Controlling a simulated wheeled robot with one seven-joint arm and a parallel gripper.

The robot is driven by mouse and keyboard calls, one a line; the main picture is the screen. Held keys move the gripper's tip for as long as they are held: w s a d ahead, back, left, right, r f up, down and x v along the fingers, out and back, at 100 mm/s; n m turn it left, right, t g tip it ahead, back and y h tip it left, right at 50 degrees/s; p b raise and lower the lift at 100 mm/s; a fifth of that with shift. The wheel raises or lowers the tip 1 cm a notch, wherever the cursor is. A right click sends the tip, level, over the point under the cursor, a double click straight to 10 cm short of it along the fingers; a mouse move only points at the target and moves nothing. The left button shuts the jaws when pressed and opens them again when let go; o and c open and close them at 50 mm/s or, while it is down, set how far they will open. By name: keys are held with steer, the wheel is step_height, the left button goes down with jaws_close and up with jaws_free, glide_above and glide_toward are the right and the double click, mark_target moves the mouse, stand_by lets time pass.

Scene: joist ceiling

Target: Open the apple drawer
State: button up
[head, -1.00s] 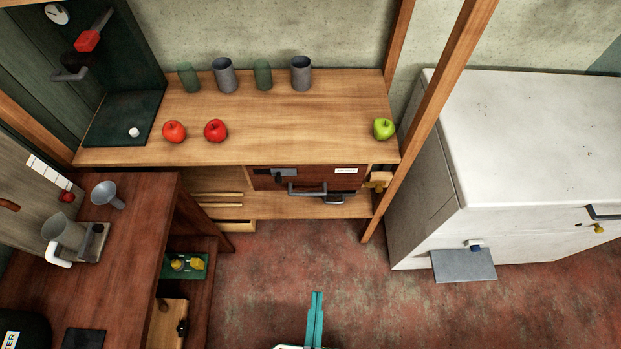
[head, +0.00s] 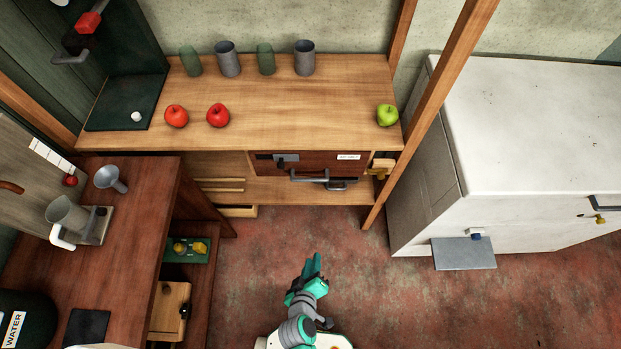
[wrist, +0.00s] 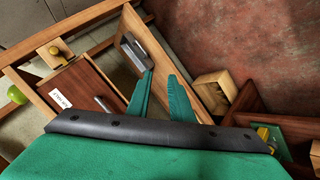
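A dark red-brown drawer front (head: 325,160) sits under the wooden counter, with a small white label (head: 348,157) too small to read. It looks shut. A grey bar handle (head: 310,178) is fixed low on it, and a grey plate with a dark piece (head: 286,160) is at its upper left. My gripper (head: 316,260) is over the floor in front of the counter, apart from the drawer. In the wrist view the teal fingers (wrist: 160,75) stand apart with nothing between them; the drawer front (wrist: 82,88) and its handle (wrist: 103,103) are to their left.
Two red apples (head: 218,115), a green apple (head: 387,115) and several cups (head: 228,60) stand on the counter (head: 290,120). A wooden block with a yellow piece (head: 380,168) is right of the drawer. A dark bench (head: 130,225) is left; a white cabinet (head: 530,130) is right. The floor (head: 380,270) between is clear.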

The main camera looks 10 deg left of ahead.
steer(key=w+f+n+h, duration=0.1)
steer(key=w+f+h, duration=0.1)
steer(key=w, duration=0.3)
steer(key=n+t+h, duration=0.1)
steer(key=t+h, duration=0.2)
steer(key=h, duration=0.5)
glide_toward(311, 179)
steer(key=x, duration=0.6)
steer(key=f+x, duration=0.1)
steer(key=x, duration=0.3)
steer(key=shift+w+a, duration=0.1)
steer(key=shift+a, duration=0.05)
steer(key=shift+r, duration=0.1)
jaws_close()
